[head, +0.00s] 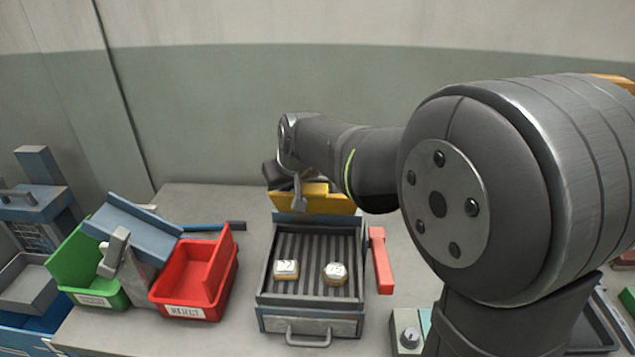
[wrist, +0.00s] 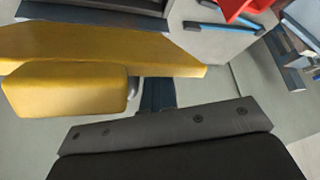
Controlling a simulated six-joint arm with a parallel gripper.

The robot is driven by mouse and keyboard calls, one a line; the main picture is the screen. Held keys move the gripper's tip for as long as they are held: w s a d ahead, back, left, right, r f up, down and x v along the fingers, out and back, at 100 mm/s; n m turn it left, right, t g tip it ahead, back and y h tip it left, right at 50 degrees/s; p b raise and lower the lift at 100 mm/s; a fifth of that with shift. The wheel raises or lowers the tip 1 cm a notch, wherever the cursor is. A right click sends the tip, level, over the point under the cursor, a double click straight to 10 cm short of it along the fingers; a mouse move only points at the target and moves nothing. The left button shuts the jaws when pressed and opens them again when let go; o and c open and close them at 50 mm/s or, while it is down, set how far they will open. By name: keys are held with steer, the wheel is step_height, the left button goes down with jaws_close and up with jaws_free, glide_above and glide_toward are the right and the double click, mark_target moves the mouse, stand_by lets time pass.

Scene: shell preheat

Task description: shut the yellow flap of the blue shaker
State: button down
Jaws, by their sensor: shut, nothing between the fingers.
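The blue shaker (head: 268,297) stands in the middle of the bench in the head view, an open-topped tray with a ribbed floor and a blue back edge. Its yellow flap (head: 322,203) stands raised at the back, off the tray top. In the wrist view the yellow flap (wrist: 150,52) crosses the upper half, with a yellow block on it. My gripper (wrist: 157,95) is shut and empty, close by the flap. In the head view it is at the back of the shaker, partly hidden by the flap and my arm. I cannot tell whether it touches the flap.
Two pale tagged pieces (head: 286,269) (head: 334,272) lie on the ribbed floor. A red bar (head: 380,262) is right of the shaker. A red bin (head: 186,312), a green bin (head: 98,299) and a blue chute (head: 133,228) stand left. A blue-handled tool (head: 210,227) lies behind the red bin.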

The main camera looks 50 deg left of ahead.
steer(key=shift+d+f, duration=0.1)
steer(key=shift+f, duration=0.8)
step_height(320, 180, up, 10)
steer(key=shift+w+r, duration=0.2)
steer(key=shift+f, duration=0.1)
stand_by(0.3)
step_height(320, 180, down, 9)
steer(key=shift+f, duration=0.2)
steer(key=shift+w+a+f, duration=0.25)
steer(key=shift+w+a, duration=0.3)
steer(key=shift+a, duration=0.1)
steer(key=shift+w+a, duration=0.3)
steer(key=shift+a, duration=0.05)
steer(key=shift+d, duration=0.1)
